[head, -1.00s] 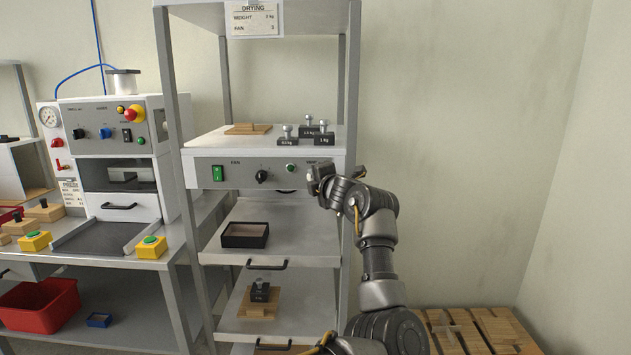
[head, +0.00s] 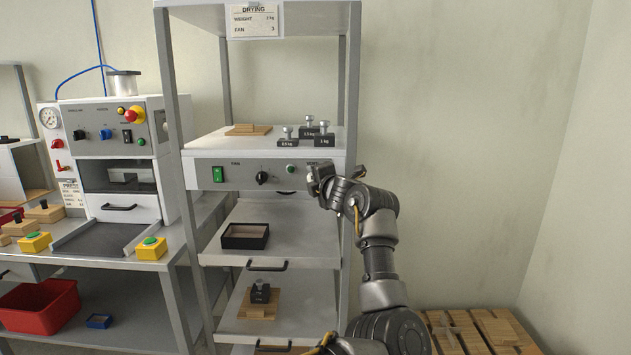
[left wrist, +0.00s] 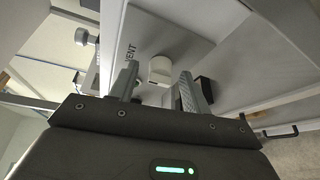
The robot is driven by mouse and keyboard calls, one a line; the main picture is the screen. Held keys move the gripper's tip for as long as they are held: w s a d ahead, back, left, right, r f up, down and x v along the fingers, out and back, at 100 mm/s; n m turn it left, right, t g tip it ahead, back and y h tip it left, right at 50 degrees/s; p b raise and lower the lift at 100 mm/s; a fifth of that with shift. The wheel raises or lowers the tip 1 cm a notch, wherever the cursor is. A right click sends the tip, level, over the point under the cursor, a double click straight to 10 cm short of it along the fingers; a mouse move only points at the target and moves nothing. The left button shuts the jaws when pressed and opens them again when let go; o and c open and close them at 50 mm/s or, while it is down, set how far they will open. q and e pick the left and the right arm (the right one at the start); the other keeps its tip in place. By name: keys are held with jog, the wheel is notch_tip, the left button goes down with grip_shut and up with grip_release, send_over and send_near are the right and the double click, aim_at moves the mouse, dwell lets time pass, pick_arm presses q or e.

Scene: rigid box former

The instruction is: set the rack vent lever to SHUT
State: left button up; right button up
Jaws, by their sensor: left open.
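The rack vent lever (left wrist: 160,70) shows in the left wrist view as a pale, rounded knob on the rack's front panel, beside a VENT label. In the head view my gripper and arm cover it; its set position cannot be read. My left gripper (head: 316,178) is at the right end of the panel. In the left wrist view the left gripper (left wrist: 158,88) is open, with one finger on each side of the lever. I cannot tell whether either finger touches it. My right gripper is not in view.
The drying rack's panel (head: 225,174) has a green switch (head: 218,174) and a black fan knob (head: 262,178). Several weights (head: 325,138) stand on the shelf above. A black tray (head: 245,236) is below. The press machine (head: 110,135) stands left; a pallet (head: 480,330) lies right.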

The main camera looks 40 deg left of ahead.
pick_arm(q)
jog(key=b+v, duration=0.2)
jog(key=v, duration=0.8)
jog(key=shift+s+d, duration=0.15)
jog(key=shift+d, duration=0.2)
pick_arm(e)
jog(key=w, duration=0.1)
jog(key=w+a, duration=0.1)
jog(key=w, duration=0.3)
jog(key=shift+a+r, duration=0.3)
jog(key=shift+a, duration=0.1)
